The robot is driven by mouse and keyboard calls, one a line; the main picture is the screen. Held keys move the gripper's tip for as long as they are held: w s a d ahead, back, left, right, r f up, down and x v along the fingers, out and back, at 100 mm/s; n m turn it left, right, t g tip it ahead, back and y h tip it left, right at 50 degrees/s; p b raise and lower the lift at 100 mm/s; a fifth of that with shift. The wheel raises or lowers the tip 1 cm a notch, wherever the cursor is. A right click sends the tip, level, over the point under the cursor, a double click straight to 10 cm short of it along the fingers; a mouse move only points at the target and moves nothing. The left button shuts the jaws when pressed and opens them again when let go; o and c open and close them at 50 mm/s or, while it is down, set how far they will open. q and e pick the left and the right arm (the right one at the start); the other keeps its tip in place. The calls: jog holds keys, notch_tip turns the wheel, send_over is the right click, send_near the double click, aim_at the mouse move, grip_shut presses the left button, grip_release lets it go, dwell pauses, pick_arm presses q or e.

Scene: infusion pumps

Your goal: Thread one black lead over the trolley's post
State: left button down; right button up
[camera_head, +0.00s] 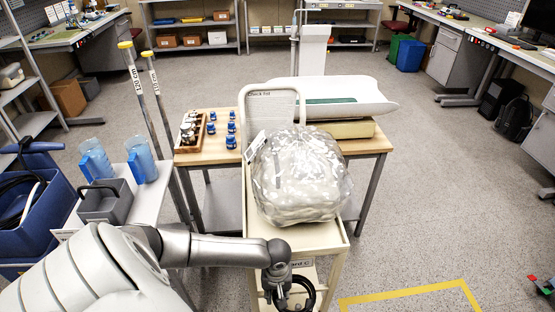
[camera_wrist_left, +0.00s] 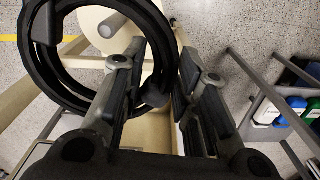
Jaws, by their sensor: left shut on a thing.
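My left gripper (camera_head: 280,283) is at the front end of the cream trolley (camera_head: 338,238), just below its top tray. It is shut on a coiled black lead (camera_head: 306,292), whose loops also show in the left wrist view (camera_wrist_left: 42,85). In that view the gripper (camera_wrist_left: 170,85) has the lead's right side between its fingers. A pale round-ended post (camera_wrist_left: 111,25) appears inside the loop's outline. I cannot tell whether the lead is around the post or only in front of it. My right gripper is out of view.
A large plastic-wrapped bundle (camera_head: 298,180) fills the trolley top. Behind stands a wooden table (camera_head: 212,148) with blue-capped bottles and a scale. At left, a blue bin (camera_head: 30,225) holds black cable beside a cart with blue jugs (camera_head: 97,158).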

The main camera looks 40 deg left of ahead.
pick_arm(q)
notch_tip(320, 180, down, 4)
jog(key=b, duration=0.3)
jog(key=shift+d+r+b, duration=0.1)
jog(key=shift+r+b, duration=0.1)
jog(key=shift+b, duration=0.2)
notch_tip(320, 180, down, 5)
jog(key=shift+r+b, duration=0.1)
jog(key=shift+b, duration=1.15)
jog(key=shift+w+f+b, duration=0.1)
jog(key=shift+f+b, duration=0.75)
jog(key=shift+f, duration=0.7)
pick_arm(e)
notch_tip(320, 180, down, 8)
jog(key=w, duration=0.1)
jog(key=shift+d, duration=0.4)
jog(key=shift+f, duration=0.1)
pick_arm(q)
jog(key=c, duration=1.1)
grip_release()
jog(key=shift+o, duration=0.2)
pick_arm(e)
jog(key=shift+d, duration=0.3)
pick_arm(q)
notch_tip(320, 180, up, 12)
